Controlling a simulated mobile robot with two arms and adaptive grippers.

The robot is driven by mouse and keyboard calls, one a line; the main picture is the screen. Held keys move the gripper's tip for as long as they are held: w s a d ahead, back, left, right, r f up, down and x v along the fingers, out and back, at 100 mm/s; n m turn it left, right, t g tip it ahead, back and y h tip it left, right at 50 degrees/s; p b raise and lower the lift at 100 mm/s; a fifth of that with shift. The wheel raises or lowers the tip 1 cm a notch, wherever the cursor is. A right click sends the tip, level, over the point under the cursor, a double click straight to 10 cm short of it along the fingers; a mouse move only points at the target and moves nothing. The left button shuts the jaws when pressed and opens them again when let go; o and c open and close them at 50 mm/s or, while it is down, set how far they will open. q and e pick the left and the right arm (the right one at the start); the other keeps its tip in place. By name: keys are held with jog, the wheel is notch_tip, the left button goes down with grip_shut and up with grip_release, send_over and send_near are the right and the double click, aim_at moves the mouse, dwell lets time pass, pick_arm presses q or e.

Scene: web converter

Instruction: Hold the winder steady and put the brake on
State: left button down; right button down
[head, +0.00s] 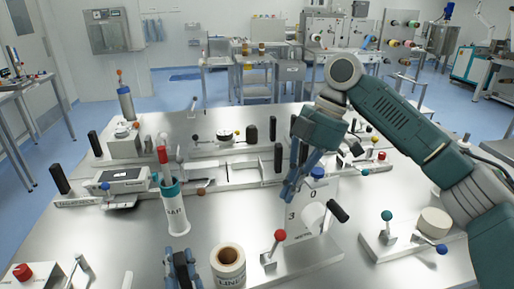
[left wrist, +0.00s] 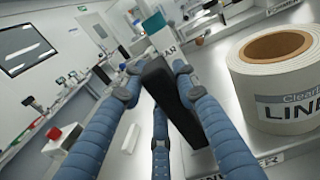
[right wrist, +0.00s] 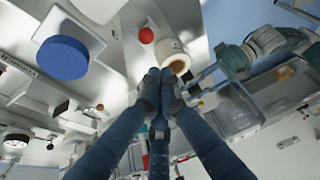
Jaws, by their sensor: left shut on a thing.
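The winder carries a white label roll (head: 228,262) with a brown core at the front. In the left wrist view the roll (left wrist: 275,78) stands on a base marked WINDER (left wrist: 245,160), beside a black handle (left wrist: 168,85). My left gripper (head: 183,265) is shut on that handle, its fingers around it. A lever with a red ball (head: 279,236) stands right of the roll; a red ball also shows in the right wrist view (right wrist: 146,35). My right gripper (head: 290,192) is above and behind this lever, fingertips together and empty, apart from the ball.
A dial panel (head: 304,200) with a black handle (head: 338,211) stands behind the red lever. A blue knob (head: 317,172) is close to my right gripper. A white cup (head: 174,208) with a teal rim holds tools. A green-balled lever (head: 387,215) stands at right.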

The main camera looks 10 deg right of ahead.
pick_arm(q)
jog(key=shift+f, duration=0.2)
dwell(0.4)
jog(key=c, duration=1.5)
grip_release()
jog(key=shift+o, duration=1.2)
jog(key=shift+w+r, duration=0.1)
jog(key=shift+w, duration=0.15)
jog(key=shift+s, duration=0.1)
jog(key=s+d, duration=0.2)
jog(key=s, duration=0.9)
jog(key=shift+s+p, duration=0.3)
jog(key=shift+s, duration=0.05)
